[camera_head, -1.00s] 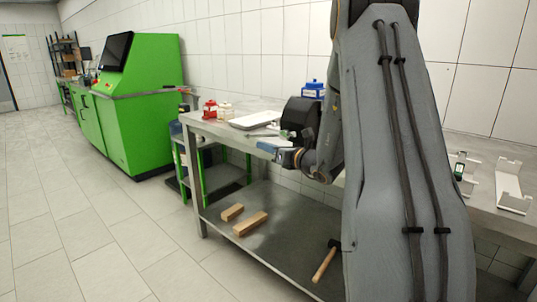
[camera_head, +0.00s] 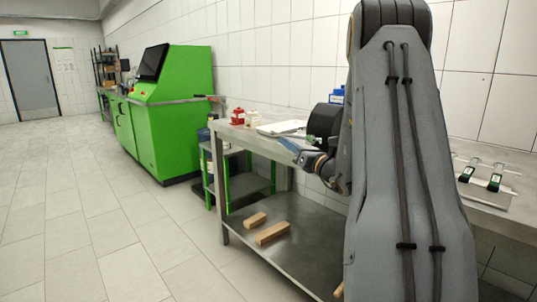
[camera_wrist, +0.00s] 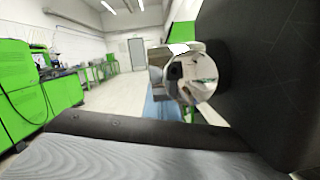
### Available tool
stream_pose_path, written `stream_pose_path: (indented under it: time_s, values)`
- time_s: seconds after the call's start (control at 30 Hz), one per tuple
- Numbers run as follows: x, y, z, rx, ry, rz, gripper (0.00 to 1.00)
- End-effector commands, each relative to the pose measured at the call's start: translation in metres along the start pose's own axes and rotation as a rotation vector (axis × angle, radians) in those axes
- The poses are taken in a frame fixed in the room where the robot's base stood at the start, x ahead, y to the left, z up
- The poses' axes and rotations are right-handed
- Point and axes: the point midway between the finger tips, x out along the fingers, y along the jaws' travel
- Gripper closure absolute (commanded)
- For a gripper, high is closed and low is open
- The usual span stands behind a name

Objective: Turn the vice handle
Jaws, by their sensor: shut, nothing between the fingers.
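My gripper (camera_head: 304,158) is at the front edge of the metal bench, partly hidden by my arm; it is shut and empty. A blue piece (camera_head: 288,144), possibly part of the vice, shows just beyond it at the bench edge. In the wrist view, a shiny metal cylinder (camera_wrist: 190,76) with a dark hole is close to the camera, perhaps the vice's screw end. A blue surface (camera_wrist: 160,107) shows behind it. I cannot clearly make out the vice handle, or tell whether my gripper touches anything.
The bench (camera_head: 236,132) holds a white tray (camera_head: 281,128) and red-capped bottle (camera_head: 238,116). Wooden blocks (camera_head: 272,233) lie on its lower shelf. Small white-and-green devices (camera_head: 495,177) stand at right. A green machine (camera_head: 172,115) is farther left. The floor (camera_head: 100,230) at left is clear.

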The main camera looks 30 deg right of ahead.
Motion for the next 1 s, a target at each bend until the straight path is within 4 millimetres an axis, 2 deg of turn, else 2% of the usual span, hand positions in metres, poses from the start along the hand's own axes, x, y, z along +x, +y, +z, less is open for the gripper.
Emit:
stream_pose_path:
  time_s: [0.03,0.13,0.53,0.67,0.83,1.0]
  values:
    - [-0.004,-0.007,0.003,-0.003,-0.015,-0.008,1.0]
    - [-0.007,-0.011,0.007,-0.003,-0.027,-0.013,1.0]
    - [-0.006,-0.009,0.004,-0.002,-0.025,-0.009,1.0]
    - [-0.008,-0.009,-0.009,0.0,-0.024,-0.009,1.0]
    - [-0.013,-0.01,-0.039,0.0,-0.024,-0.009,1.0]
    - [-0.054,-0.011,-0.033,-0.002,-0.025,-0.015,1.0]
